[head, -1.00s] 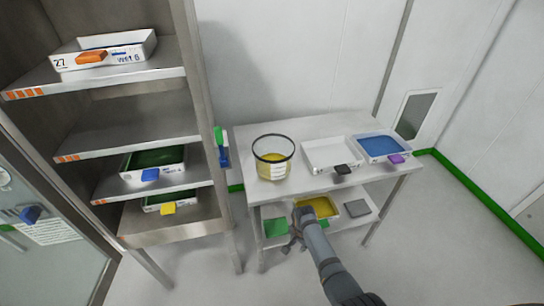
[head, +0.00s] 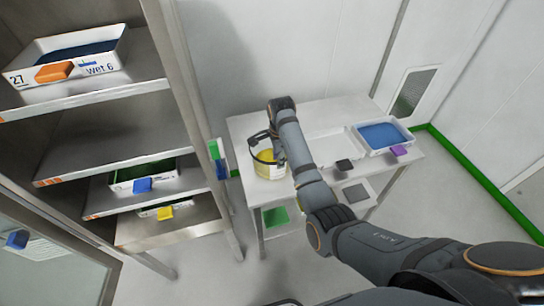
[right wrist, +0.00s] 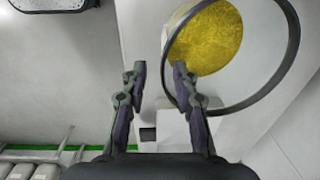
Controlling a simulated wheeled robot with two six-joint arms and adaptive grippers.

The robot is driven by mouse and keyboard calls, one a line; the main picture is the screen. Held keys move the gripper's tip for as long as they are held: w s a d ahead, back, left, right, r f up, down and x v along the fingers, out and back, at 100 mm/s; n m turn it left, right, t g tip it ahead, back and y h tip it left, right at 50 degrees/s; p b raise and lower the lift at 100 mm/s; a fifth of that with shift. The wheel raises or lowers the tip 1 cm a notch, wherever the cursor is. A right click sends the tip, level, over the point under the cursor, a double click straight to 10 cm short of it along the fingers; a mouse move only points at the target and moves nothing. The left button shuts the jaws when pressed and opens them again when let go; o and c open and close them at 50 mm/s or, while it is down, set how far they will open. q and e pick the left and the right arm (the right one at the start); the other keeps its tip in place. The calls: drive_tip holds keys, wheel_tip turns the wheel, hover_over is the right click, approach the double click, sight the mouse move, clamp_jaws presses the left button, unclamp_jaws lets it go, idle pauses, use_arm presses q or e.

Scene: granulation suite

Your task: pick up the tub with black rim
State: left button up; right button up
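The tub with black rim (head: 266,168) is clear with yellow contents and a pale label. It stands upright on the top of the steel table, near its left end, partly hidden by my right arm. My right gripper (head: 264,145) is at the tub's rim. In the right wrist view the right gripper (right wrist: 158,68) is open with nothing between its fingertips. The tub (right wrist: 268,95) there lies to the right; one finger overlaps its rim and opening, the other is left of it. Contact cannot be told. My left gripper is not in view.
On the steel table (head: 240,130), a white tray (head: 335,150) and a blue-filled tray (head: 382,136) stand right of the tub. A rack (head: 110,100) with labelled trays is at the left. A lower table shelf carries a green item (head: 275,216).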

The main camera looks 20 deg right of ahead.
sight(278, 173)
drive_tip(key=shift+w+f, duration=0.3)
drive_tip(key=shift+f, duration=0.3)
drive_tip(key=shift+w+f, duration=0.25)
drive_tip(key=shift+f, duration=0.35)
wheel_tip(278, 173, down, 2)
drive_tip(key=shift+w+d+p, duration=0.1)
drive_tip(key=shift+d+p, duration=0.05)
drive_tip(key=shift+p, duration=0.55)
drive_tip(key=shift+f, duration=1.7)
drive_tip(key=c, duration=0.4)
drive_tip(key=shift+r, duration=0.1)
clamp_jaws()
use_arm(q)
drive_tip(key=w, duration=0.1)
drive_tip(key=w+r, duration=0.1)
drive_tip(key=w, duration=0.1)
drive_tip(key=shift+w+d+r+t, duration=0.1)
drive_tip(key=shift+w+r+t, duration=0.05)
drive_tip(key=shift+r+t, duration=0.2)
